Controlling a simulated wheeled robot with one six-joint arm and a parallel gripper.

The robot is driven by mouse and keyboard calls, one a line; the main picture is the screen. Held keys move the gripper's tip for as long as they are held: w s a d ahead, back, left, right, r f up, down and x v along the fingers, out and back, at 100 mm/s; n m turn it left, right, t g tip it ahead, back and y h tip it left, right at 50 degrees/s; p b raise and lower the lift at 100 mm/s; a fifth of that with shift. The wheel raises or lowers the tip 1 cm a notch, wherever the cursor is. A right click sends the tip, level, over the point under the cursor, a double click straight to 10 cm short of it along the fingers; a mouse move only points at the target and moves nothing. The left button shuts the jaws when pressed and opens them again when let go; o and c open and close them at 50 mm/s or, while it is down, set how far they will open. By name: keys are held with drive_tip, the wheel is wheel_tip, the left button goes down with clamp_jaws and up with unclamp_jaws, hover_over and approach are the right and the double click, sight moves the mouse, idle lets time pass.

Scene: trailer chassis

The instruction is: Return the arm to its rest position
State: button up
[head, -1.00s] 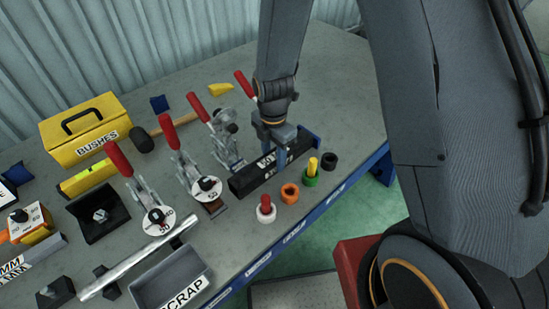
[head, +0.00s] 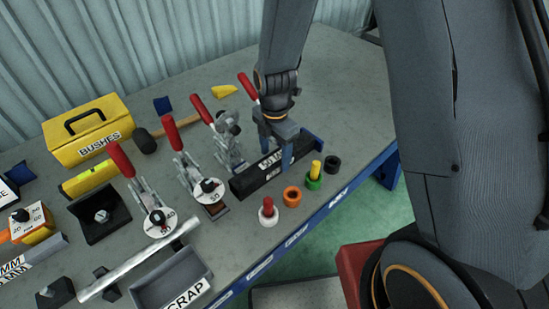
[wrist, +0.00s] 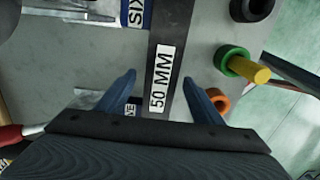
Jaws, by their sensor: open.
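My gripper (head: 277,154) is open at the end of my arm, low over the black block (head: 242,185) labelled 50 MM. In the wrist view my two blue fingers (wrist: 158,82) stand apart, one on each side of the block (wrist: 158,120). Nothing is gripped between them. I cannot tell how far the fingertips reach down beside the block. My arm comes down from the top of the head view, and its upper links fill the right side.
Red-handled toggle clamps (head: 185,150) stand left of my gripper. Coloured bushes, including an orange one (head: 292,196) and a green one with a yellow pin (head: 314,178), stand near the bench's front edge. A grey scrap tray (head: 150,272) and yellow box (head: 88,132) lie further left.

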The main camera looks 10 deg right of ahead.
wheel_tip(320, 180, up, 6)
drive_tip(key=shift+f+b, duration=0.1)
drive_tip(key=shift+b, duration=0.45)
drive_tip(key=shift+s+d+r, duration=0.1)
drive_tip(key=shift+d+r, duration=0.05)
drive_tip(key=shift+r, duration=0.05)
drive_tip(key=s+d+r+m, duration=0.3)
drive_tip(key=s+d+m, duration=0.2)
drive_tip(key=m, duration=0.7)
drive_tip(key=s+d+r+m+t, duration=0.1)
drive_tip(key=s+d+r+m, duration=0.2)
drive_tip(key=m, duration=0.9)
drive_tip(key=s+d, duration=0.2)
drive_tip(key=d, duration=0.1)
drive_tip(key=shift+d+r+m, duration=0.25)
drive_tip(key=shift+r+m, duration=0.15)
